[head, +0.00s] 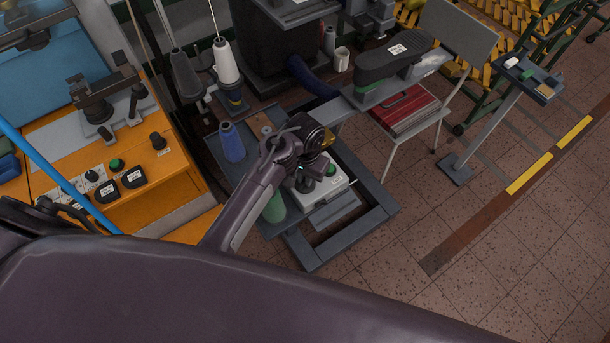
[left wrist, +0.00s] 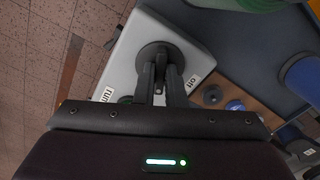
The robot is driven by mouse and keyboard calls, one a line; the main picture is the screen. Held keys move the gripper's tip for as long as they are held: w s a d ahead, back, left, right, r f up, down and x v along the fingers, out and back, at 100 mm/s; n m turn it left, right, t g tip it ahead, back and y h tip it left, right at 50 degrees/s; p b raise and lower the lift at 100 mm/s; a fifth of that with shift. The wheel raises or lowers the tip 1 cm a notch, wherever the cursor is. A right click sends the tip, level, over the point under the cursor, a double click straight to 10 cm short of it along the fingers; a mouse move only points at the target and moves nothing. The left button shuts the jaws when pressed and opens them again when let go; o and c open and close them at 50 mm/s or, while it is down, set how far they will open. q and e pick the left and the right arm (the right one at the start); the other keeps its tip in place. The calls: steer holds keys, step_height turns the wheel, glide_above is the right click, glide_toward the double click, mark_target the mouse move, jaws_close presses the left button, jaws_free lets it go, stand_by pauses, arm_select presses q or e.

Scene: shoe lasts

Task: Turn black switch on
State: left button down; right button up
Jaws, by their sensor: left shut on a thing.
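The black switch (left wrist: 152,50) has a round dark base and a raised knob, and sits on a white box (left wrist: 122,58). Labels reading "run" and "off" are on the box, either side of the switch. My left gripper (left wrist: 160,72) is shut on the switch's knob, its two fingers pressed close on either side. In the head view, my left gripper (head: 306,180) reaches down to the white box (head: 328,194) on a low grey stand; its fingers and wrist partly hide the switch. My right gripper is not in view.
A green knob (head: 332,170) stands close beside the gripper. A blue spool (head: 231,142) and a green spool (head: 274,208) stand on the grey stand (head: 375,221). An orange bench (head: 160,190) is at left.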

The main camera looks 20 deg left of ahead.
arm_select(q)
steer(key=m, duration=0.5)
steer(key=shift+m, duration=0.3)
stand_by(0.4)
steer(key=c, duration=1.5)
jaws_free()
